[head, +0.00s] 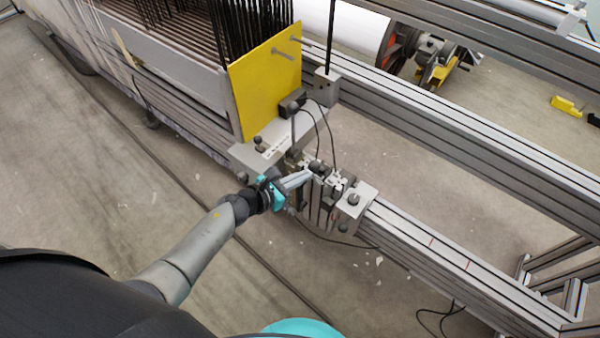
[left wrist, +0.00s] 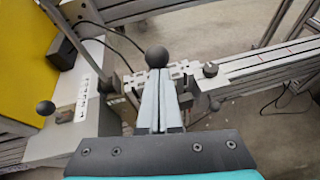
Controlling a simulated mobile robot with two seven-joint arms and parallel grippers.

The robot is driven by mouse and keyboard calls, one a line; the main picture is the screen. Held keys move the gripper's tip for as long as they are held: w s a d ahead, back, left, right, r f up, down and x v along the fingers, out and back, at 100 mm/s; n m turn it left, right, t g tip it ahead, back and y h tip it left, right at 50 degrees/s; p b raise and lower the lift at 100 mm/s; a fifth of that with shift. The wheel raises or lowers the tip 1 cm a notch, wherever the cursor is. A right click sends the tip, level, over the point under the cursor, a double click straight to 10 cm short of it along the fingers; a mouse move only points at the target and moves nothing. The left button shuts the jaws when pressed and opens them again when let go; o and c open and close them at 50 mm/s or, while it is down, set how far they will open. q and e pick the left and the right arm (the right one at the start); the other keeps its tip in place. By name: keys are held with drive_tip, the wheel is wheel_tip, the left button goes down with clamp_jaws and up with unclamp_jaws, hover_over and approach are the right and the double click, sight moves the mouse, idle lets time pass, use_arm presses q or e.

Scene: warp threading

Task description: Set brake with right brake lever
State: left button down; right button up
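A lever with a black ball knob (left wrist: 156,57), which may be the right brake lever, stands at the clamp assembly on the rail. My left gripper (left wrist: 157,85) points at it in the left wrist view, its pale fingers close together and their tips at the lower edge of the knob. Contact, and whether the lever's shaft is between the fingers, cannot be made out. In the head view my left gripper (head: 306,176) reaches in from the lower left beside the clamp assembly. My right gripper is not in view.
A yellow plate (head: 265,82) rises behind a grey bracket (head: 252,155). A knobbed block (head: 358,203) sits right of the gripper. Black cables hang nearby. Floor left of the rail is clear.

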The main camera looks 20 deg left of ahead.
sight(310, 163)
use_arm(q)
drive_tip(key=r+p, duration=0.1)
drive_tip(key=w+g+p, duration=0.1)
drive_tip(key=p, duration=0.1)
drive_tip(key=shift+w+d+r, duration=0.1)
drive_tip(key=shift+w+r, duration=0.05)
drive_tip(key=shift+r, duration=0.2)
drive_tip(key=shift+w+d+r+p, duration=0.25)
drive_tip(key=shift+w+r, duration=0.25)
drive_tip(key=shift+w, duration=0.15)
drive_tip(key=shift+w+d+r+p, duration=0.25)
drive_tip(key=shift+w+r, duration=0.25)
drive_tip(key=shift+w, duration=0.15)
drive_tip(key=shift+w+d+r, duration=0.2)
drive_tip(key=shift+w, duration=0.35)
drive_tip(key=shift+w+d+r, duration=0.2)
drive_tip(key=shift+w, duration=0.35)
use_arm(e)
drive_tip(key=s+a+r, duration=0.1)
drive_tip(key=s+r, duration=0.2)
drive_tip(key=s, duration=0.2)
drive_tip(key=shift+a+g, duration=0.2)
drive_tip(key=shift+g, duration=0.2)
use_arm(q)
drive_tip(key=shift+r, duration=0.1)
drive_tip(key=shift+a, duration=0.1)
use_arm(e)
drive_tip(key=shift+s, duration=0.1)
